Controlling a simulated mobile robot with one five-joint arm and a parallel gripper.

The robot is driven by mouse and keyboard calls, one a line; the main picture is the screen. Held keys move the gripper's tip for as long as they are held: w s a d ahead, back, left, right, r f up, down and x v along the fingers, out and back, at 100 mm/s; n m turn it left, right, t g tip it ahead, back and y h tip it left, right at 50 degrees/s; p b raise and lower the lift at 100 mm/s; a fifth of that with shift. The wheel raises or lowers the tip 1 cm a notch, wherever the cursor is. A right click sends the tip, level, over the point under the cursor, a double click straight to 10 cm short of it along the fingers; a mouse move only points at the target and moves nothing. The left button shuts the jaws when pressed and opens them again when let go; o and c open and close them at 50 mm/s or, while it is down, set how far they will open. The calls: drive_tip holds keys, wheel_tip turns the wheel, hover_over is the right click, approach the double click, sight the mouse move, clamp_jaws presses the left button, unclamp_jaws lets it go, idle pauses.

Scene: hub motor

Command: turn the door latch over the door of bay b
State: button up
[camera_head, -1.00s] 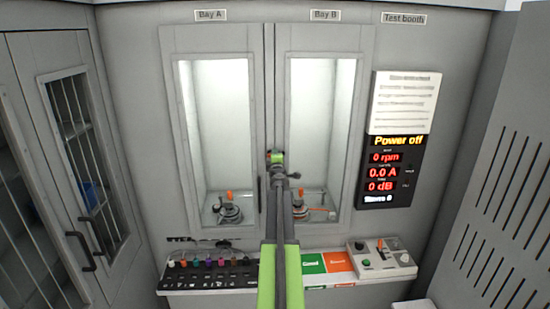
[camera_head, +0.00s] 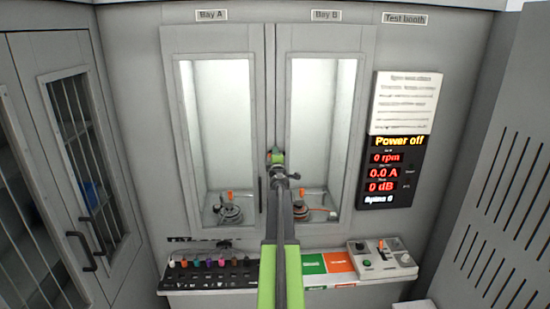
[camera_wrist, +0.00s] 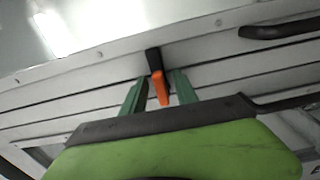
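The door of bay B (camera_head: 366,130) is closed, with a lit window. My gripper (camera_wrist: 158,90) is at the frame between the two bay doors, where the arm covers much of the view in the head camera. In the wrist view, its two green fingers stand apart on either side of a small latch (camera_wrist: 161,90) with a black base and an orange lever. The lever points down toward the gripper in the picture. I cannot tell whether the fingers touch it. In the head view the latch is not distinguishable behind my gripper (camera_head: 276,158).
The door of bay A (camera_head: 172,120) is closed on the left. Dark handles (camera_wrist: 280,28) stick out near the gripper in the wrist view. Below are a shelf of coloured knobs (camera_head: 210,272) and a control box (camera_head: 382,262). The display (camera_head: 396,170) reads "Power off".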

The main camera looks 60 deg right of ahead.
drive_tip(key=v, duration=1.7)
drive_tip(key=shift+a, duration=0.15)
drive_tip(key=shift+s, duration=0.1)
